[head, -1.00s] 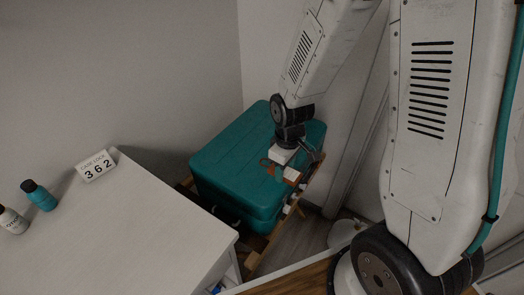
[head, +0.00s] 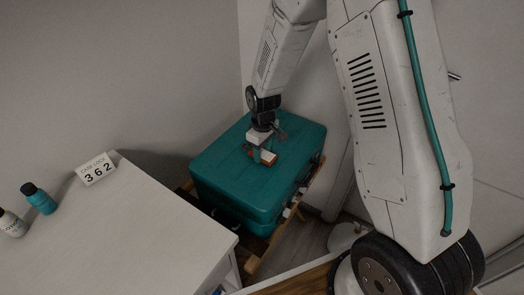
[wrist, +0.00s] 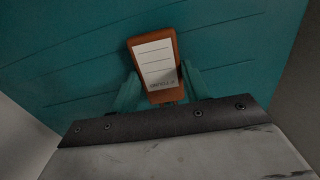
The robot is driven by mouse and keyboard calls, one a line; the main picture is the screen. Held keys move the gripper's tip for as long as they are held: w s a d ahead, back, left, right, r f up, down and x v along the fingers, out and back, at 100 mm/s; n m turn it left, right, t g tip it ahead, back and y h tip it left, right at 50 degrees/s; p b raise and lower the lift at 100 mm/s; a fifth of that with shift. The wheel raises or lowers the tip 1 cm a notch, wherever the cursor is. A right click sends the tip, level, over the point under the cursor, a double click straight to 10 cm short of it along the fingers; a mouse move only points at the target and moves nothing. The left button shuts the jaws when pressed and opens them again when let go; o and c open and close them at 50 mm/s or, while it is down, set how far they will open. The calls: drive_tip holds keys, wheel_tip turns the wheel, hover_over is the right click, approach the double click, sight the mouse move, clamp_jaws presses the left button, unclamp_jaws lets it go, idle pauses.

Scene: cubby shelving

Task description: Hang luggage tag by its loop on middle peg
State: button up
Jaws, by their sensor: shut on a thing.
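My gripper (head: 263,154) is above the lid of the teal suitcase in the head view. It is shut on the luggage tag (head: 269,158), which is orange-brown. In the wrist view the tag (wrist: 154,62) shows its white lined label between the two teal fingers, with its far end pointing away from the gripper. An orange curve beside the gripper in the head view looks like the loop; it is too small to make out well. I cannot clearly pick out the middle peg; small pale parts (head: 300,190) show at the suitcase's right side.
The teal suitcase (head: 225,165) rests on a wooden rack (head: 255,262) in the corner by the walls. Bare floor shows right of the rack.

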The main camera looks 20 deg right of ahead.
drive_tip(key=shift+f, duration=0.2)
drive_tip(key=shift+f, duration=0.1)
drive_tip(key=o, duration=0.9)
drive_tip(key=shift+o, duration=0.2)
